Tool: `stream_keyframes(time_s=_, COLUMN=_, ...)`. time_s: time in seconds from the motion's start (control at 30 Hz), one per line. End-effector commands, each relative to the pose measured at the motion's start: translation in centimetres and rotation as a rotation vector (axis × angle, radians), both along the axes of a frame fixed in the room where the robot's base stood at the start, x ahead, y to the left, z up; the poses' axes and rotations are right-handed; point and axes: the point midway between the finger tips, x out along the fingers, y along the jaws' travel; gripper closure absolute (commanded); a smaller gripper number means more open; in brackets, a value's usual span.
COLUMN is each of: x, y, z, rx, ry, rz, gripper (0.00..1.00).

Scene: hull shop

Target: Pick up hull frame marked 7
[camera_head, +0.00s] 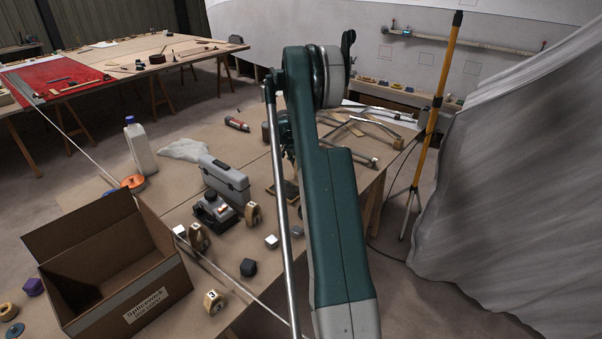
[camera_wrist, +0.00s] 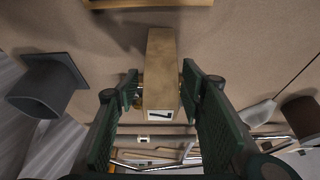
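The hull frame marked 7 (camera_wrist: 162,70) shows in the wrist view as a tan wooden piece with a white "7" label on its lower end. My gripper (camera_wrist: 160,88) has its two green fingers on either side of it, with narrow gaps seeming to show beside the wood. The fingers look open around the piece, with no clear sign of a grip. In the head view my gripper (camera_head: 286,150) is mostly hidden by my arm, low over the workbench.
A cardboard box (camera_head: 150,301), grey toolbox (camera_head: 225,181), white bottle (camera_head: 140,148) and a block marked 3 (camera_head: 213,301) stand left of my arm. Metal rods (camera_head: 355,158) lie behind. A yellow pole (camera_head: 440,85) and draped sheet (camera_head: 510,170) stand right. A dark tapered object (camera_wrist: 45,88) is left in the wrist view.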

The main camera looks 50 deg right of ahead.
Motion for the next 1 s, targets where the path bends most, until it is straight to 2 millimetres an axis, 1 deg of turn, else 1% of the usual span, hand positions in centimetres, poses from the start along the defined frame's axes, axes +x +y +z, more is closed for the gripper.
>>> stream_keyframes(time_s=0.03, x=0.0, y=-0.2, z=-0.7, rx=0.0, ry=0.0, rz=0.0, gripper=0.61)
stream_keyframes(time_s=0.2, x=0.0, y=-0.8, z=-2.6, rx=0.0, ry=0.0, rz=0.0, gripper=0.61)
stream_keyframes(time_s=0.37, x=0.0, y=-1.3, z=-3.7, rx=0.0, ry=0.0, rz=0.0, gripper=0.61)
stream_keyframes(time_s=0.97, x=0.0, y=-1.4, z=-3.9, rx=0.0, ry=0.0, rz=0.0, gripper=0.61)
stream_keyframes(time_s=1.0, x=0.0, y=-1.4, z=-3.9, rx=0.0, ry=0.0, rz=0.0, gripper=0.64)
